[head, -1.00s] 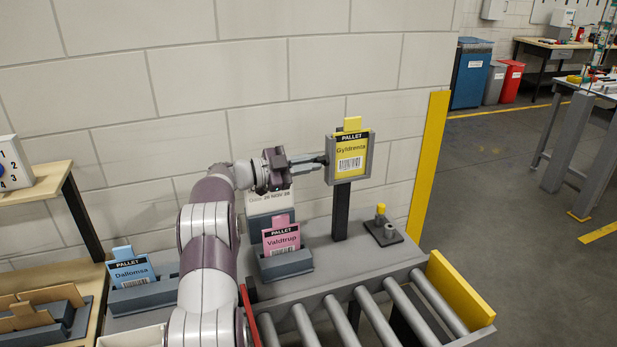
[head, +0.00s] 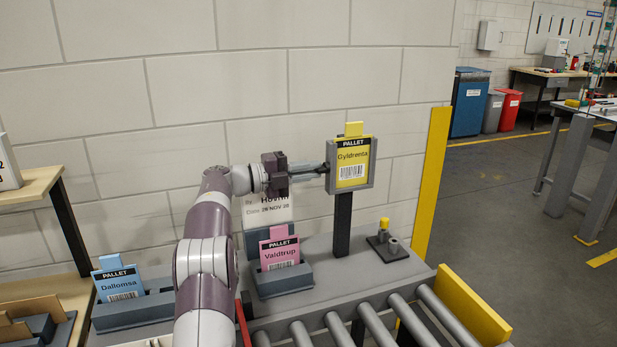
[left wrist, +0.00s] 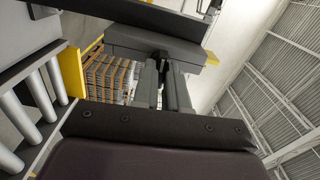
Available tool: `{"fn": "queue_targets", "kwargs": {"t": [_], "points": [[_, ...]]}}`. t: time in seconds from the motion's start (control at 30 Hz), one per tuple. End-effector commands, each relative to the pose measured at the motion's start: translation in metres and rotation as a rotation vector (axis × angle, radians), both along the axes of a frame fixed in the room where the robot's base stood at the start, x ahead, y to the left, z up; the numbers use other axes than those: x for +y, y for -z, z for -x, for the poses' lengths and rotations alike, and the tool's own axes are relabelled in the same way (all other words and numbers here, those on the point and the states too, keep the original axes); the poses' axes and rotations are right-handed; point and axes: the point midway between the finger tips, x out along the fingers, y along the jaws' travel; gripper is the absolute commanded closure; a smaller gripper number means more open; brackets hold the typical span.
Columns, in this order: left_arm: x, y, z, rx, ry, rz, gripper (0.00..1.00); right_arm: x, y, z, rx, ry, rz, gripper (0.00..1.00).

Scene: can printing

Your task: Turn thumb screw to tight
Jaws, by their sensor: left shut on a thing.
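A yellow card (head: 353,154) reading "Gyldrenta" sits in a grey sign frame (head: 371,176) on a dark upright post. My left gripper (head: 325,168) reaches from the left to the frame's left side. Its fingers are shut on a small dark part there, which I take as the thumb screw; the fingers mostly hide it. In the left wrist view, the two fingertips (left wrist: 163,66) close on a dark piece at the edge of the grey frame (left wrist: 150,45). The screw's tightness cannot be seen. My right gripper is not in view.
Below are a pink "Valdtrup" card (head: 279,253) and a blue "Dallomsa" card (head: 119,283) in grey holders. A small dark stand (head: 388,249) with a yellow-topped peg is right of the post. Conveyor rollers (head: 376,325) lie in front, with a yellow end plate (head: 470,306).

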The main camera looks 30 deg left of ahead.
Motion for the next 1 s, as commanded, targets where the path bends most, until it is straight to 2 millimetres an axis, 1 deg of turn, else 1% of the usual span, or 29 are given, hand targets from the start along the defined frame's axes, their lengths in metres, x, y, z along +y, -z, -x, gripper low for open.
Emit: {"fn": "queue_targets", "kwargs": {"t": [0.03,0.2,0.73,0.77,0.8,0.83,1.0], "points": [[0.0001,0.0029,-0.0001,-0.009,0.0,-0.012,1.0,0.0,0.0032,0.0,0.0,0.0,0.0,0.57],[0.0001,0.002,-0.0001,-0.039,0.0,-0.048,1.0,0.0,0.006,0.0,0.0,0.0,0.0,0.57],[0.0,0.0014,0.0,-0.054,0.001,-0.066,1.0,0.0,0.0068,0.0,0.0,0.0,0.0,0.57],[0.0,0.0014,0.0,-0.054,0.001,-0.066,0.84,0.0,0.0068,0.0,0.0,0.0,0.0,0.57],[0.0,0.0014,0.0,-0.054,0.001,-0.066,0.71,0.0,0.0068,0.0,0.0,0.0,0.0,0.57],[0.0,0.0014,0.0,-0.054,0.001,-0.066,0.62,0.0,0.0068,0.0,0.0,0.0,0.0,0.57],[0.0,0.0008,0.0,-0.054,0.001,-0.065,0.62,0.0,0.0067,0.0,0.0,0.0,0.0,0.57]]}}
